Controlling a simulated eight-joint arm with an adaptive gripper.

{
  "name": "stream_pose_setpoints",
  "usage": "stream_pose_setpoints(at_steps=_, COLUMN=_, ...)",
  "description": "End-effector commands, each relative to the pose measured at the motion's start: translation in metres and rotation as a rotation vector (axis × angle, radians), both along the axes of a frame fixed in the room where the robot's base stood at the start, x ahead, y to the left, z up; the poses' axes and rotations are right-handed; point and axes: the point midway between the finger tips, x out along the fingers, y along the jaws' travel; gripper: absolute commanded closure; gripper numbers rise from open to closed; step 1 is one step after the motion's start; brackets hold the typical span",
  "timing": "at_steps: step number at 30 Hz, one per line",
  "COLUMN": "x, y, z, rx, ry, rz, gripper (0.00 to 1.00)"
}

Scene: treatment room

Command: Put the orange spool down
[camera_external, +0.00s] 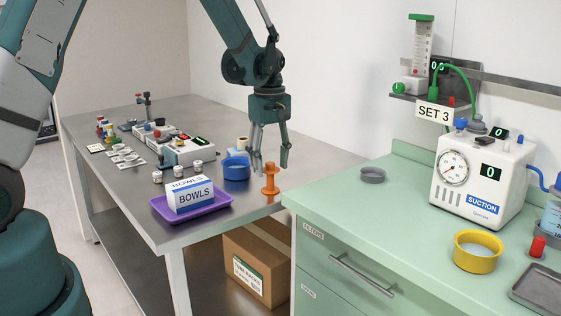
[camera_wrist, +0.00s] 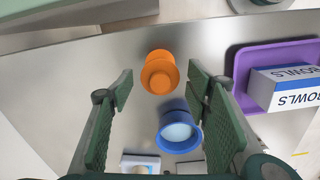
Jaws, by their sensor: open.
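The orange spool (camera_external: 270,184) stands upright on the grey metal table (camera_external: 215,224), near its right edge beside the green cabinet. In the wrist view the spool (camera_wrist: 159,74) lies ahead between the two fingers, with a gap on each side. My gripper (camera_external: 271,168) is open and empty. It hangs pointing down just above and around the top of the spool. In the wrist view my gripper (camera_wrist: 160,83) shows both green finger pads well apart.
A blue bowl (camera_external: 236,169) stands close left of the spool. A purple tray (camera_external: 222,199) holds a box (camera_external: 190,195) marked BOWLS. The green cabinet top (camera_external: 400,215) lies to the right, with a grey dish (camera_external: 372,175), a yellow bowl (camera_external: 478,260) and a suction unit (camera_external: 480,180).

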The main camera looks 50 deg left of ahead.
Motion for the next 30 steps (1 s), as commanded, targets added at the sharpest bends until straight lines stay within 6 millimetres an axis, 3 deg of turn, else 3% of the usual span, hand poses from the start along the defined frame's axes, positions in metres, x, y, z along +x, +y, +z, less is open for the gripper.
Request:
stream_pose_setpoints(at_steps=18, x=0.000, y=0.000, z=0.086, rx=0.000, ry=0.000, rz=0.000, gripper=0.52)
stream_pose_setpoints(at_steps=30, x=0.000, y=0.000, z=0.098, rx=0.000, ry=0.000, rz=0.000, gripper=0.52)
